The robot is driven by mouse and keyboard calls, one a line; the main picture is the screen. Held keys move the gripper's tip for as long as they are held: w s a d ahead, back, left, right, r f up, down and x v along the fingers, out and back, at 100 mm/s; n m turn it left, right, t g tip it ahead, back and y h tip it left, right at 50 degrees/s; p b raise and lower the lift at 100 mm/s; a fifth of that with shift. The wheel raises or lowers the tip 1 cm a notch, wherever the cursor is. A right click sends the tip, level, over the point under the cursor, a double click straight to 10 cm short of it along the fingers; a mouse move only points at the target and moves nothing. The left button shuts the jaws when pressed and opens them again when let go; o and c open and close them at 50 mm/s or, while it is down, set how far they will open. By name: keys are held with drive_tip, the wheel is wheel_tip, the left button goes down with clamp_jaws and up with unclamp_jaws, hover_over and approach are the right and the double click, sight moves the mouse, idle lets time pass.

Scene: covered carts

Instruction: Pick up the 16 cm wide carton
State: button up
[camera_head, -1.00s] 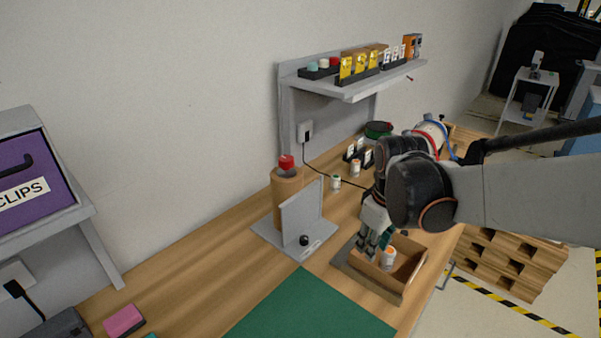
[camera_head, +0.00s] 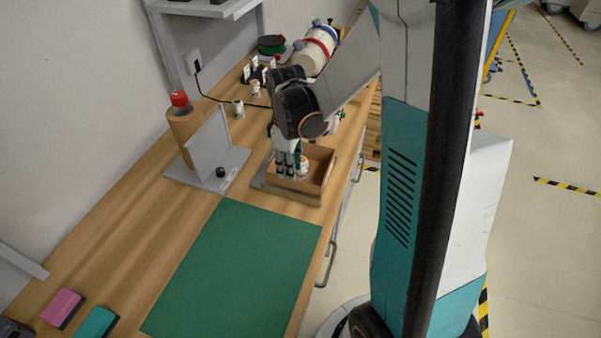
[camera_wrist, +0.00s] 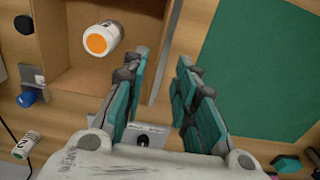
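The carton is an open brown cardboard box (camera_head: 323,176) on the wooden bench, just beyond the green mat. It also shows at the upper left of the wrist view, where its near wall (camera_wrist: 161,50) runs between my fingers in the picture. A white bottle with an orange top (camera_wrist: 102,38) is inside the carton.
The green mat (camera_head: 235,270) lies clear in front. A grey angled stand (camera_head: 205,150) with a black knob is left of the carton, beside a brown cylinder (camera_head: 186,128) with a red top.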

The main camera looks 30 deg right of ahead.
drive_tip(key=shift+s+d+f+b, duration=0.15)
drive_tip(key=shift+f+b, duration=0.4)
drive_tip(key=shift+f, duration=1.1)
drive_tip(key=shift+w+d+f+b, duration=0.15)
drive_tip(key=shift+f+b, duration=0.4)
drive_tip(key=shift+f, duration=1.1)
drive_tip(key=shift+s, duration=0.15)
clamp_jaws()
